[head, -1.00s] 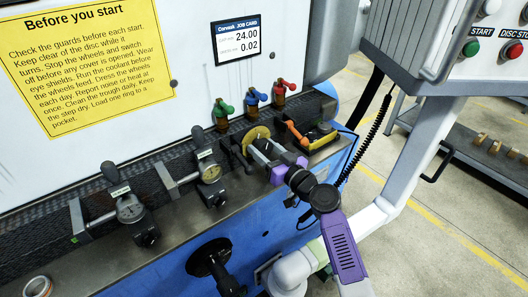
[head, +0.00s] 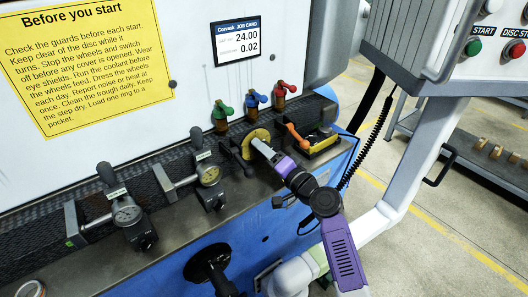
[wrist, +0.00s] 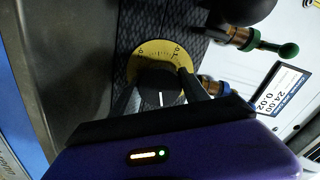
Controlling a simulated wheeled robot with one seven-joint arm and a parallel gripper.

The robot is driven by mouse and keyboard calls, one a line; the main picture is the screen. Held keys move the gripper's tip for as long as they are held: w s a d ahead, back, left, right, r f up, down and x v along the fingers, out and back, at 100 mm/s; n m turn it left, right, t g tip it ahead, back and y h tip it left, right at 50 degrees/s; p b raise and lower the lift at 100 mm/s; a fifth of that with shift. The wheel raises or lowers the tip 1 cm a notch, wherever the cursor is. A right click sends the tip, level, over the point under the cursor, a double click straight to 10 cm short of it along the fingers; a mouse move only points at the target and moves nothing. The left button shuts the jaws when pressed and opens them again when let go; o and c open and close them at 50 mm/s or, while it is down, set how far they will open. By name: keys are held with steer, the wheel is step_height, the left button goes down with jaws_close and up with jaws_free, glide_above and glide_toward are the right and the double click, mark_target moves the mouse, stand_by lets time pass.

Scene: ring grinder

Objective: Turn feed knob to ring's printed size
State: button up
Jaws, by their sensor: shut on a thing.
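The feed knob is a dark round knob (wrist: 160,88) with a white pointer line, in front of a yellow graduated dial (wrist: 158,56) in the wrist view. A "0.1" mark shows at the dial's upper right. The yellow dial (head: 250,138) also shows in the head view. My gripper (wrist: 168,92) is shut on the knob, one finger on each side; in the head view, it (head: 259,147) reaches the dial from the lower right. A ring-like part (head: 34,288) lies at the lower left, cut off; no print on it is readable.
The job card (head: 236,40) reads 24.00 and 0.02. An orange-handled part (head: 300,140) is close on the right.

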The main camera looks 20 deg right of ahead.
steer(key=shift+m+p, duration=0.4)
steer(key=shift+m, duration=1.9)
steer(key=shift+f, duration=0.1)
steer(key=o, duration=1.4)
steer(key=shift+c, duration=0.2)
steer(key=shift+s, duration=0.1)
steer(key=v, duration=0.7)
steer(key=shift+s+d+b, duration=0.15)
steer(key=shift+s+b, duration=0.15)
